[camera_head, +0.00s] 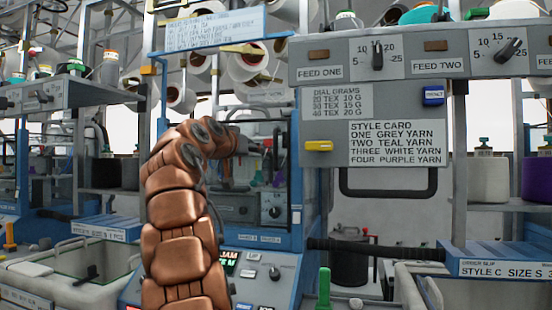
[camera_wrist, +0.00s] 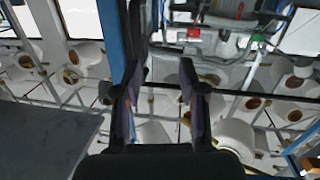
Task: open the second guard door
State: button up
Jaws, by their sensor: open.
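A clear guard door (camera_head: 236,115) in a blue frame stands behind my copper arm in the head view, on the middle machine. I cannot tell from a label whether it is the second one. Its panel looks shut, and my arm hides part of it. My gripper (camera_head: 262,148) is at the arm's end, in front of the panel, small and dark; contact cannot be told. In the wrist view my gripper (camera_wrist: 158,72) has its two dark fingers apart, with nothing between them. A blue upright (camera_wrist: 113,40) passes close to the left finger.
A grey feed panel (camera_head: 345,85) with dials and a style card (camera_head: 397,143) hangs at right, above a black bar handle (camera_head: 388,193). Bins (camera_head: 70,268) stand at lower left. White cones fill the background.

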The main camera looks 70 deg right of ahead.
aim_at(274, 147)
jog(key=shift+m+g+h, duration=0.4)
jog(key=shift+m+g, duration=0.1)
jog(key=shift+m, duration=0.1)
jog(key=s+d+p, duration=0.1)
jog(key=d, duration=0.1)
jog(key=s+d+r+p, duration=0.1)
jog(key=d, duration=0.2)
jog(key=s+d+p, duration=0.1)
jog(key=d, duration=0.2)
jog(key=shift+s+r+p, duration=0.25)
jog(key=shift+p, duration=0.1)
jog(key=shift+d+f, duration=0.1)
jog(key=shift+d, duration=0.35)
jog(key=shift+c, duration=0.3)
grip_shut()
